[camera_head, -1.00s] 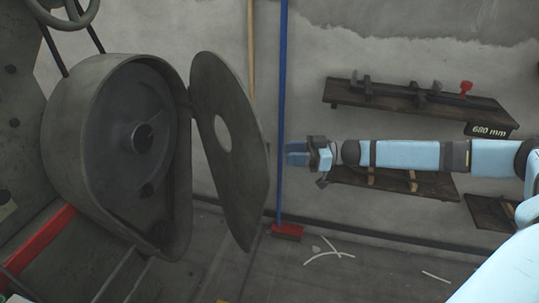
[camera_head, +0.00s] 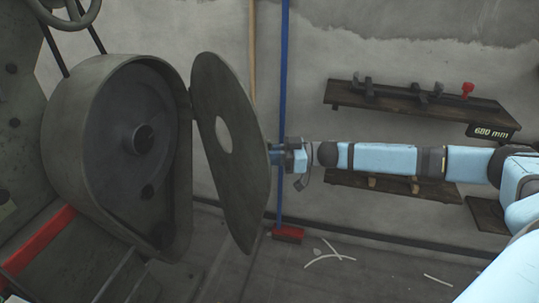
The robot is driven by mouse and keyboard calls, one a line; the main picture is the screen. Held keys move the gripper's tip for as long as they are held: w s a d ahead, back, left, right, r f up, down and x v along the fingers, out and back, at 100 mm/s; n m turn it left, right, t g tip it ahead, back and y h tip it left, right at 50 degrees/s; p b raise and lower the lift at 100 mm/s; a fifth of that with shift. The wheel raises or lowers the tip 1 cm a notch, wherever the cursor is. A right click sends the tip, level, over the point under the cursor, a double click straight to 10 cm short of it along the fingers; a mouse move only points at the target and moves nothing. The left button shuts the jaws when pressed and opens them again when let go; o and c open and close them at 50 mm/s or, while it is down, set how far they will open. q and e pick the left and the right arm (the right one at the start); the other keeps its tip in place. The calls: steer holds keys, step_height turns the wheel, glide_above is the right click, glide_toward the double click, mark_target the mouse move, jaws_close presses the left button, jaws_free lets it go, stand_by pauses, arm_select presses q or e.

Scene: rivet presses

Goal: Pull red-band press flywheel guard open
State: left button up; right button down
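The red-band press (camera_head: 40,240) stands at the left, with a red band low on its frame. Its teardrop flywheel housing (camera_head: 75,135) shows the dark flywheel (camera_head: 125,130) inside. The flywheel guard (camera_head: 240,180), a flat grey plate with a round hole, stands swung out on its hinge at the housing's right edge. My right gripper (camera_head: 277,157) comes in from the right and reaches the guard's right edge. Its fingertips are partly hidden behind the guard, so I cannot tell whether they are open or touch it. My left gripper is out of view.
A blue-handled broom (camera_head: 283,100) with a red head (camera_head: 288,234) leans on the wall behind my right gripper. An upper wall shelf (camera_head: 400,104) with a "680 mm" sign and lower shelves (camera_head: 440,190) hang behind the arm. White scraps (camera_head: 330,252) lie on the floor.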

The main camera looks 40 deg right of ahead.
steer(key=w+d, duration=0.2)
steer(key=d, duration=0.6)
steer(key=w+d, duration=0.3)
steer(key=d, duration=0.6)
steer(key=shift+w+d+p, duration=0.15)
steer(key=shift+w+p, duration=0.15)
steer(key=shift+p, duration=0.05)
steer(key=c, duration=1.1)
jaws_free()
steer(key=shift+c, duration=0.2)
arm_select(q)
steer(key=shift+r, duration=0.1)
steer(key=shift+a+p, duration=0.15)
steer(key=shift+p, duration=0.2)
arm_select(e)
steer(key=v, duration=1.2)
